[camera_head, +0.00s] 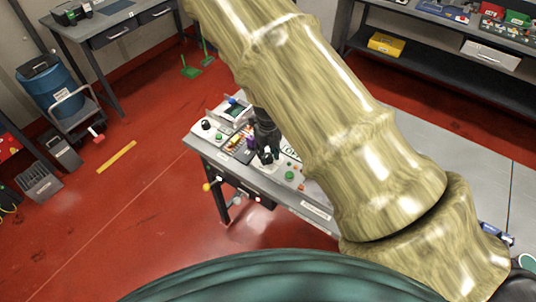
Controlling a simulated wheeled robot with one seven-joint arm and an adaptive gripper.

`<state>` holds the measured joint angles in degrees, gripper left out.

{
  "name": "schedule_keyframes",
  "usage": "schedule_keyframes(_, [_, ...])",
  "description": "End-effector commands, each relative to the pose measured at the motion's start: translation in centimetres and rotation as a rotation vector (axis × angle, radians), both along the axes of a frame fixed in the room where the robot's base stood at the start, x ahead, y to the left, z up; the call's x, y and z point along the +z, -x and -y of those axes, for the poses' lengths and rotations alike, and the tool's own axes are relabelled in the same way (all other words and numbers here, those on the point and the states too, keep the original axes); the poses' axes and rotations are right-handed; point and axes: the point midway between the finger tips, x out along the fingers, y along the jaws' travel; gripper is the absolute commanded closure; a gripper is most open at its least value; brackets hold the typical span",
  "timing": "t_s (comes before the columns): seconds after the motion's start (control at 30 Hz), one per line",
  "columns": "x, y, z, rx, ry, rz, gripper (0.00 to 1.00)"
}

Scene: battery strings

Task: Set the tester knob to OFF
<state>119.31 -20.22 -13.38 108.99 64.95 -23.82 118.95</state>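A grey bench (262,178) carries test equipment along its front edge, left of the picture's centre. My gripper (268,155) is dark and small here, pointing down over the middle of this bench. Its fingers are too small and too close to the dark parts below to tell whether they are open or shut, or touching anything. A black round knob (206,125) shows at the bench's left end, apart from my gripper. I cannot tell whether it is the tester knob; a knob under my gripper may be hidden.
A device with a screen (236,110) stands behind the gripper's left side. Green buttons (289,175) sit to its right. My arm covers the bench's right part. Colored handles (207,187) stick out at the front.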

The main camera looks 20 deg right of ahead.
Motion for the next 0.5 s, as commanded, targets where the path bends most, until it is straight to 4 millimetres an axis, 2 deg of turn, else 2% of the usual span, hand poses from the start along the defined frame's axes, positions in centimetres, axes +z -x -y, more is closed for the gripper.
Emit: schedule_keyframes(0.5, [0.47, -0.01, -0.01, 0.001, 0.0, 0.0, 0.52])
